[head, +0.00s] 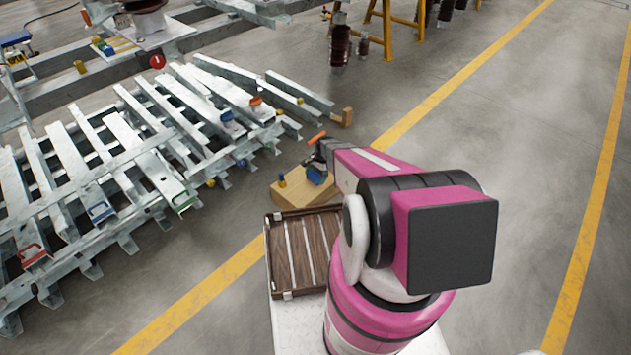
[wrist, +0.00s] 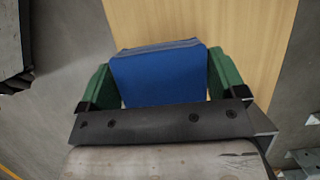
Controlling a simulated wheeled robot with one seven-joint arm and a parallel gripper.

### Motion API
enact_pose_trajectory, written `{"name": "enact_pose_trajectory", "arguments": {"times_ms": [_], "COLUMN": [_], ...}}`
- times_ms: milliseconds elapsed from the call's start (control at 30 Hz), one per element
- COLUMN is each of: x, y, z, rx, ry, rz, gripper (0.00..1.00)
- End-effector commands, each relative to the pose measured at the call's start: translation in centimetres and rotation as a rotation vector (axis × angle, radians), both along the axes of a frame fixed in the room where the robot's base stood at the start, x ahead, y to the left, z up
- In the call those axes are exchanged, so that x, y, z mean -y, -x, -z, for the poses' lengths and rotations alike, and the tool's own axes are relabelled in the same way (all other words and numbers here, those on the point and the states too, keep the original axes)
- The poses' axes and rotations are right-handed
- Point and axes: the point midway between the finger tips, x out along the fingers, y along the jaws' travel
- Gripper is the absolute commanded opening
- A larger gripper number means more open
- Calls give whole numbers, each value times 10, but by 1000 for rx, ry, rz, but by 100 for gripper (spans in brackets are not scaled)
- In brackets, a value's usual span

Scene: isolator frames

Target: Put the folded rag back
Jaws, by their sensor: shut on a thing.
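The folded rag (wrist: 163,72) is blue and sits between the two green finger pads of my gripper (wrist: 161,82) in the wrist view. The gripper is shut on it, with a pad against each side. In the head view the blue rag (head: 316,176) shows small at the end of my arm, at my gripper (head: 315,168). Below it is a light wooden board or box top (head: 296,195), which also fills the wrist view behind the rag (wrist: 240,25). I cannot tell whether the rag touches the wood.
A small blue and yellow item (head: 282,181) stands on the wood's left part. A brown slatted tray (head: 302,250) is nearer to me. Galvanized steel frames (head: 120,160) fill the left, with coloured pieces on them. The floor to the right, between yellow lines, is clear.

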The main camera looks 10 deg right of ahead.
Motion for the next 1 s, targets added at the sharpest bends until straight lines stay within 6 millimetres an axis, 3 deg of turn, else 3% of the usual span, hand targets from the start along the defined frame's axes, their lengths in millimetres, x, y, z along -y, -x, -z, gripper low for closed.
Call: {"name": "enact_pose_trajectory", "arguments": {"times_ms": [233,600,633,667,1000], "x": [0,0,0,0,1], "y": [-1,0,0,0,0], "z": [31,34,34,33,27], "rx": [-1,0,0,0,1], "ry": [0,0,0,0,1], "rz": [-1,-1,-1,-1,-1], "gripper": [71,71,96,100,100]}}
